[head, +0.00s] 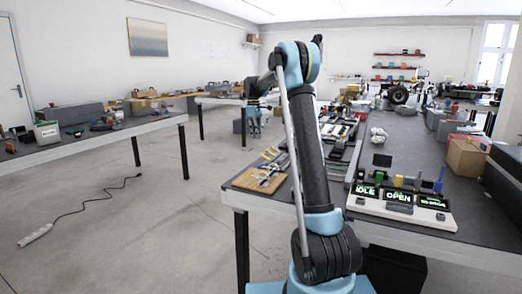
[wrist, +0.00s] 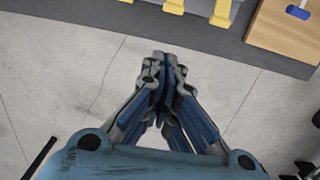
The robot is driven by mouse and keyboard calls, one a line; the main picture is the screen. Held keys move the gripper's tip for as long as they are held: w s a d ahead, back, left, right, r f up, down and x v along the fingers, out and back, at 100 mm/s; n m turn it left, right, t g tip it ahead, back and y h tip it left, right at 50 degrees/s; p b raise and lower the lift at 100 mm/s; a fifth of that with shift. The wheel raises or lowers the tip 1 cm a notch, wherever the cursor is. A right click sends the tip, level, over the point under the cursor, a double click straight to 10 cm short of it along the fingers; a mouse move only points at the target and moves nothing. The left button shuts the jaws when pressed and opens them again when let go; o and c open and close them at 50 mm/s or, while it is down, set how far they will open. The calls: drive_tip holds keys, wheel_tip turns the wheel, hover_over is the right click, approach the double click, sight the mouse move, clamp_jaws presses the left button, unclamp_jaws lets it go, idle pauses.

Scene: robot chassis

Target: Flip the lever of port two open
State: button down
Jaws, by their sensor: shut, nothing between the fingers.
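A white station (head: 402,214) with three dark screens sits at the front of the right-hand table. Its left screen seems to read IDLE, its middle screen (head: 399,196) OPEN; the right screen's text is too small to be sure of. Small green, yellow and blue parts stand behind the screens, a yellow one (head: 398,181) behind the middle screen. Which part is port two's lever, and its position, I cannot tell. My gripper (wrist: 162,62) is shut and empty, over the floor beside a table edge. In the head view my gripper (head: 254,126) hangs far left of the station.
A wooden board (head: 248,181) with yellow and blue tools lies at the right-hand table's left corner. A cardboard box (head: 467,157) stands to the station's right. Yellow parts (wrist: 173,6) lie along the table edge in the wrist view. A cable with a power strip (head: 36,235) lies on the floor.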

sight(271, 153)
drive_tip(key=shift+s+d+f, duration=0.35)
drive_tip(key=shift+d+f, duration=0.15)
drive_tip(key=shift+f, duration=0.7)
drive_tip(key=shift+s+d+f, duration=0.3)
drive_tip(key=shift+d+f, duration=0.2)
drive_tip(key=shift+f, duration=0.7)
drive_tip(key=shift+s+d+f, duration=0.35)
drive_tip(key=shift+d+f, duration=0.15)
drive_tip(key=shift+f, duration=0.7)
drive_tip(key=shift+a, duration=0.1)
